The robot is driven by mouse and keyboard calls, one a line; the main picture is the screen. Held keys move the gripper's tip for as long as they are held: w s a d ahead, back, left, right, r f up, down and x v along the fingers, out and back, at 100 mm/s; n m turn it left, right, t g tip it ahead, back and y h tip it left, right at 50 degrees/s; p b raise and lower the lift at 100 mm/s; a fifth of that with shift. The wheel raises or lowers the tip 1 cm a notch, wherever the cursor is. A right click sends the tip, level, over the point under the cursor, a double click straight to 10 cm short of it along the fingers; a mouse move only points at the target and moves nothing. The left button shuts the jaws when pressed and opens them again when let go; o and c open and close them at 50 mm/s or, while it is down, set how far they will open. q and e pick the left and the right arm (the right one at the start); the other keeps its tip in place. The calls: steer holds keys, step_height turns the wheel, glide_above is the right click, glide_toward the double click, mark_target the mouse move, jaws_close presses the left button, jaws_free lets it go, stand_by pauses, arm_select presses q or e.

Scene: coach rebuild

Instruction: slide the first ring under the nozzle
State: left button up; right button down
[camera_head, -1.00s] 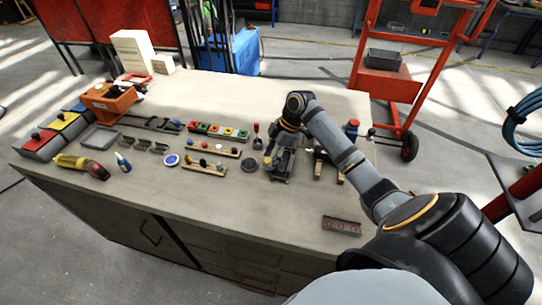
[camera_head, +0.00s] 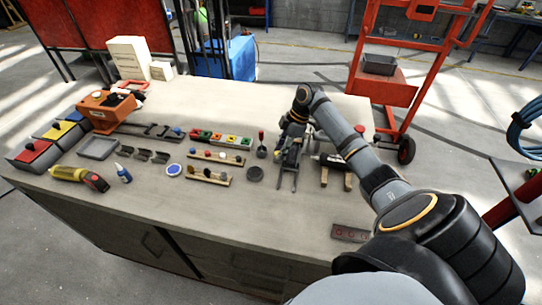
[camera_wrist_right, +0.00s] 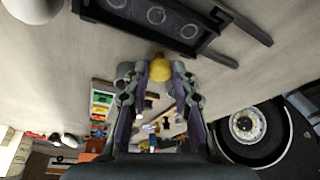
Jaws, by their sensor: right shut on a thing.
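My right gripper (camera_wrist_right: 159,78) is shut on a yellow knob (camera_wrist_right: 159,68), which shows between its fingertips in the right wrist view. Next to the knob is a dark sliding tray (camera_wrist_right: 190,31) with three round ring outlines in a row. In the head view, my right gripper (camera_head: 294,134) is over the dark fixture, whose two rails (camera_head: 287,180) point toward the near edge of the bench. My wrist and fingers hide much of the fixture. I cannot make out the nozzle or which ring is under it. My left gripper is in neither view.
A block with three red rings (camera_head: 350,232) lies at the bench's near right. A dark disc (camera_head: 255,174) and wooden racks (camera_head: 209,178) are left of the fixture. A clamp-like tool on wooden blocks (camera_head: 335,165) is close on the right. The bench front is mostly clear.

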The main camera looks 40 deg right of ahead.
steer(key=shift+w+d+f+b, duration=0.25)
steer(key=shift+w+d+b, duration=0.15)
steer(key=shift+w+d, duration=0.7)
steer(key=shift+d, duration=0.35)
steer(key=shift+a+r, duration=0.2)
steer(key=shift+r, duration=0.05)
steer(key=shift+a, duration=0.1)
steer(key=c, duration=1.2)
jaws_free()
steer(key=shift+d, duration=0.2)
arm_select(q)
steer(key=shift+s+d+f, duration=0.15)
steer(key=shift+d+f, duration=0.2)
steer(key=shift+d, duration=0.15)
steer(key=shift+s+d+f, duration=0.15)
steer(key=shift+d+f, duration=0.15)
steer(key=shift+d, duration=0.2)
arm_select(e)
steer(key=shift+o, duration=0.5)
steer(key=shift+a, duration=0.1)
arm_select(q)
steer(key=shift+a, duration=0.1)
